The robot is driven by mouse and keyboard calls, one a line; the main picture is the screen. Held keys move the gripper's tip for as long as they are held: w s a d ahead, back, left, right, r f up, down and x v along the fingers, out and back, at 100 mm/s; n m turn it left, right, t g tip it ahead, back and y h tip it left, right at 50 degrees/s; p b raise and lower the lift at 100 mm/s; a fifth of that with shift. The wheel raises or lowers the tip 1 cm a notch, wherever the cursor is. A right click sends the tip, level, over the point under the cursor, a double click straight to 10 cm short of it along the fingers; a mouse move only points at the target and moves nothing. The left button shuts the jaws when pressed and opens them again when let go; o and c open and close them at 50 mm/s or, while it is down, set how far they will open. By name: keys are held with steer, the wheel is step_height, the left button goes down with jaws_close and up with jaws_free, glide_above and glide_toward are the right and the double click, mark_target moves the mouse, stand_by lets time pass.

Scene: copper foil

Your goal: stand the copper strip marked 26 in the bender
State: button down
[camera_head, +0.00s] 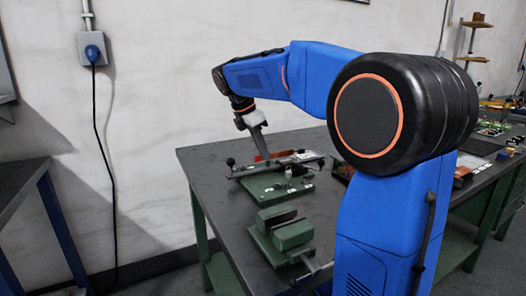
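My gripper (262,146) hangs from my blue arm and points down over the left part of the table. Its grey fingers end at the bender (280,187), a green base with a long dark bar and knobs across it. A thin orange-red copper strip (281,154) shows beside the fingertips, along the back of the bar. The fingers overlap part of it. I cannot tell whether they grip it, or whether it sits in the bender's slot. No number can be read on it. The finger gap is too small to see.
A green vise (289,235) stands at the table's near left edge, in front of the bender. The dark table (215,160) is bare left of the bender. My arm hides the table's middle. Small parts and trays (490,130) lie at the right. A wall stands behind.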

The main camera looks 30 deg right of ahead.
steer(key=shift+f, duration=0.8)
stand_by(2.8)
steer(key=shift+r, duration=0.3)
stand_by(2.3)
steer(key=c, duration=2.4)
jaws_free()
steer(key=shift+o, duration=0.2)
steer(key=shift+r, duration=0.15)
steer(key=shift+r, duration=1.35)
